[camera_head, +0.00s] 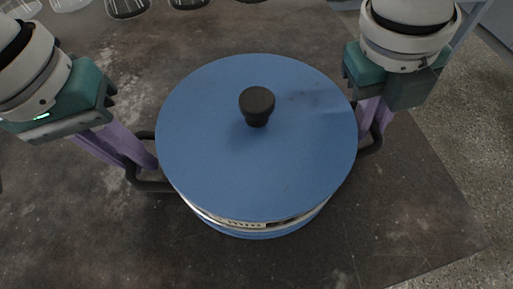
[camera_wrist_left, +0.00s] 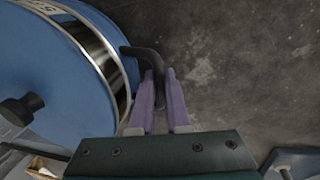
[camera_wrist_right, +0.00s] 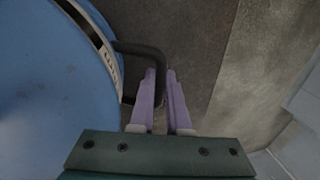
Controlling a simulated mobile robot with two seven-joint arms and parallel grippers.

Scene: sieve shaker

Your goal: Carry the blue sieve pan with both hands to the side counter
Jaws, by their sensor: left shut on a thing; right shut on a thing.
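The blue sieve pan (camera_head: 257,140) has a flat blue lid with a black knob, a metal band with a label, and a black loop handle on each side. In the head view it is at the centre, over the dark surface. My left gripper (camera_head: 148,166) is shut on the pan's left handle (camera_head: 140,178); the left wrist view shows its purple fingers (camera_wrist_left: 160,80) around that handle. My right gripper (camera_head: 364,128) is shut on the right handle (camera_head: 373,146); its fingers (camera_wrist_right: 160,78) also show in the right wrist view. I cannot tell whether the pan touches the surface.
The dark worn surface (camera_head: 400,240) is mostly bare around the pan. Several glass vessels (camera_head: 125,8) stand at its far left edge. Speckled grey floor (camera_head: 470,130) lies beyond its right edge.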

